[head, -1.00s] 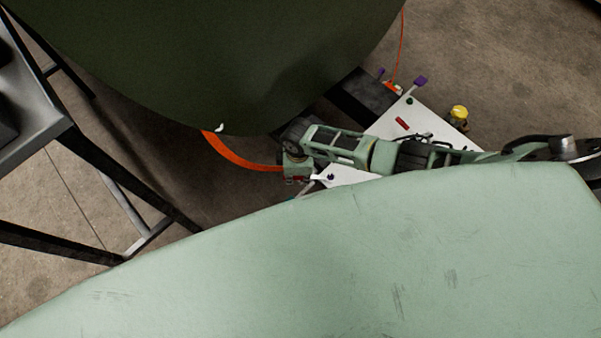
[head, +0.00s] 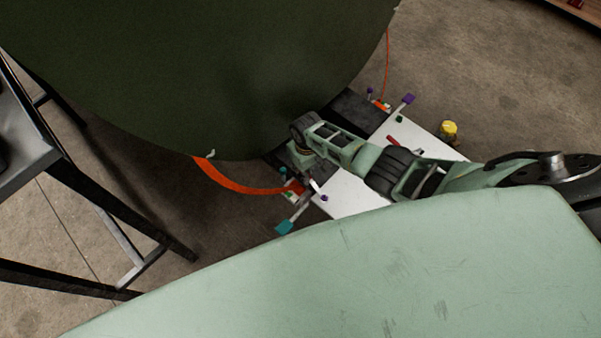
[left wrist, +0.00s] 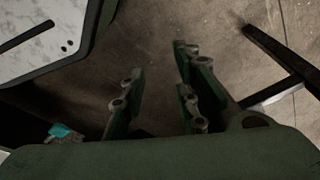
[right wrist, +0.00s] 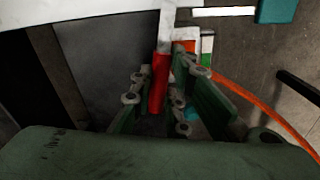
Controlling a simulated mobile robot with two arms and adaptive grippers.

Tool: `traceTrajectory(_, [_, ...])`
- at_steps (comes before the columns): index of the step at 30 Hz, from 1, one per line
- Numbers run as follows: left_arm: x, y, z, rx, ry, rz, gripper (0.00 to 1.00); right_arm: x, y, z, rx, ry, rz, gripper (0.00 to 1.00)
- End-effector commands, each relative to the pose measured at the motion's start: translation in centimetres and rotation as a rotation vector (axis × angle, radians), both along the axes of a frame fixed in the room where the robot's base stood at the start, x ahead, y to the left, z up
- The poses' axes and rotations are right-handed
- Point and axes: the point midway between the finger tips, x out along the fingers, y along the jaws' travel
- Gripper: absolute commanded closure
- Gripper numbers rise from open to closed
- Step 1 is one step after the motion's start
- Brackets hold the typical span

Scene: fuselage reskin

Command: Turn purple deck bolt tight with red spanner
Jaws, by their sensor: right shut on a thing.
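My right gripper (right wrist: 160,100) is shut on the red handle of the red spanner (right wrist: 158,82). The spanner's pale shaft runs up from the handle in the right wrist view. In the head view my right arm comes in from the right, and the gripper (head: 303,172) is over the left end of the white deck plate (head: 350,197). A small purple bolt head (head: 323,198) shows there, close to the tip of a silver shaft. I cannot tell whether the spanner is on it. My left gripper (left wrist: 158,95) is open and empty, seen only in the left wrist view.
A teal-handled tool (head: 284,228) sticks out at the plate's left end. A purple-ended tool (head: 408,98) and a yellow object (head: 449,128) are by its far side. A dark green curved panel (head: 220,80) hangs above, and a pale green panel (head: 330,270) fills the front.

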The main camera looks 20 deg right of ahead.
Motion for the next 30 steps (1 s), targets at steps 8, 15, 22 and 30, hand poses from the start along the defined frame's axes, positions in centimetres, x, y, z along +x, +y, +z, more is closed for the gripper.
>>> traceTrajectory(8, [-0.5, 0.1, -0.6, 0.002, 0.011, -0.001, 0.71, -0.3, 0.8, 0.0, 0.000, 0.002, 0.077, 1.00])
traceTrajectory(15, [-0.5, 0.0, -0.5, 0.001, 0.010, -0.002, 0.71, -0.3, 0.8, -0.1, 0.000, 0.002, 0.078, 1.00])
traceTrajectory(22, [-0.2, -0.1, -0.3, 0.000, 0.001, -0.002, 0.71, -0.4, 1.2, 0.0, 0.000, 0.003, 0.113, 1.00])
traceTrajectory(30, [-0.2, 0.0, -0.7, -0.001, -0.001, -0.003, 0.71, -0.7, 1.9, 0.0, 0.002, 0.004, 0.192, 1.00])
